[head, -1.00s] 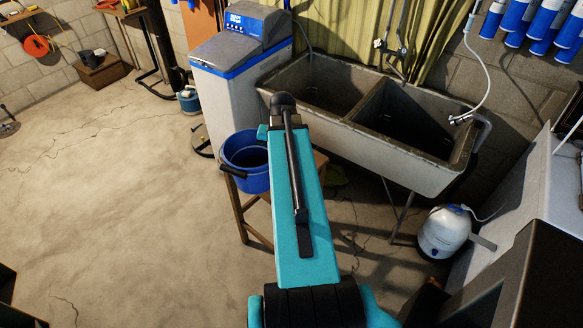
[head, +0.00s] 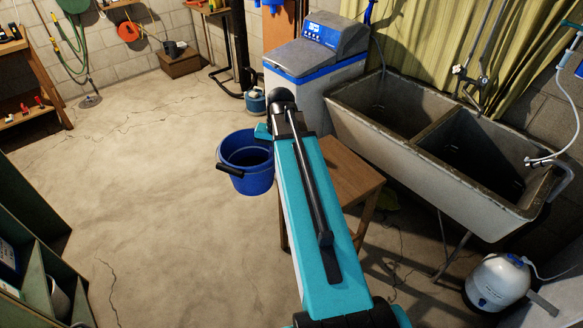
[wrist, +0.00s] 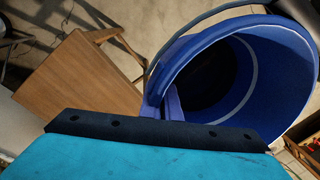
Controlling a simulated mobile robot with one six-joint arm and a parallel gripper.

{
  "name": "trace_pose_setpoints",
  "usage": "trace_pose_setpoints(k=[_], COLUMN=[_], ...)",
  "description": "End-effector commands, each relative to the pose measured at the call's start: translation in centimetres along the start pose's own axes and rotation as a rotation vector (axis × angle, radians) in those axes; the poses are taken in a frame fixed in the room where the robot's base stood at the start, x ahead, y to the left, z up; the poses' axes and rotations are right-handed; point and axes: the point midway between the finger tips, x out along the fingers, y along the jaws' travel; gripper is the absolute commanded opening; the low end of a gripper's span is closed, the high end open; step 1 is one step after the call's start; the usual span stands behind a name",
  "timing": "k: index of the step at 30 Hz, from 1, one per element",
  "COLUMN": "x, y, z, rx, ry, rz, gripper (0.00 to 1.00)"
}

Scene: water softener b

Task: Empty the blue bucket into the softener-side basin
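The blue bucket (head: 248,178) hangs upright over the floor to the left of the wooden stool in the head view. My gripper (head: 264,132) is at its near right rim and appears shut on it; the fingertips are mostly hidden. In the wrist view the bucket (wrist: 276,62) fills the upper right, close to the gripper, and its inside is dark, so I cannot tell its contents. The softener-side basin (head: 375,138) is the left half of the concrete double sink, right of the arm. The water softener (head: 300,103), grey-white with a blue band, stands at its left end.
The wooden stool (head: 350,178), its top bare where visible, stands between the arm and the sink; it also shows in the wrist view (wrist: 80,75). A white tank (head: 497,282) sits on the floor at the lower right. A green shelf (head: 38,262) is at the lower left. The left floor is open.

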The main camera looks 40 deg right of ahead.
Motion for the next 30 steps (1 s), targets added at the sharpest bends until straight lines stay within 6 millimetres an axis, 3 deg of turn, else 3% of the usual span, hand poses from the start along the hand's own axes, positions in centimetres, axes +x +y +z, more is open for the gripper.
trace_pose_setpoints(k=[17,30], x=[-0.6,-1.2], y=[-11.2,-19.2], z=[3.7,8.2], rx=[-0.137,-0.239], ry=[-0.015,-0.027], rz=[-0.003,-0.003], gripper=[0.0,0.0])
